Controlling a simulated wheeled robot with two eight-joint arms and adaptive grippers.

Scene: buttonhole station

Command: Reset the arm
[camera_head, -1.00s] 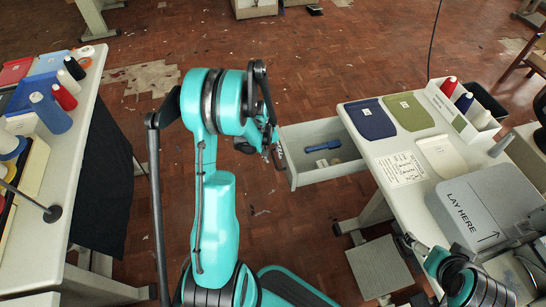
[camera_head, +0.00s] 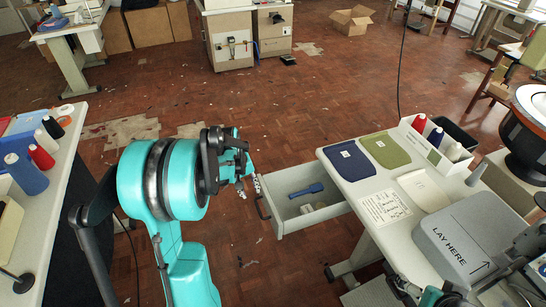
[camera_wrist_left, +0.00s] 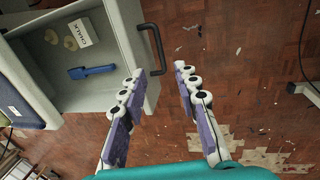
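The left gripper (camera_head: 250,187) hangs beside the front of the open drawer (camera_head: 290,226) in the head view. The drawer holds a blue tool (camera_wrist_left: 92,71), a chalk box (camera_wrist_left: 80,32) and small round pieces. The right gripper (camera_head: 425,294) is partly in view at the lower right edge, and its fingers are unclear.
The right table carries a grey "LAY HERE" block (camera_head: 466,236), blue (camera_head: 348,161) and green (camera_head: 393,151) cloth pieces, a paper sheet (camera_head: 386,208) and thread spools. The left table (camera_head: 62,190) holds more spools. Open floor (camera_head: 240,110) lies between and beyond them.

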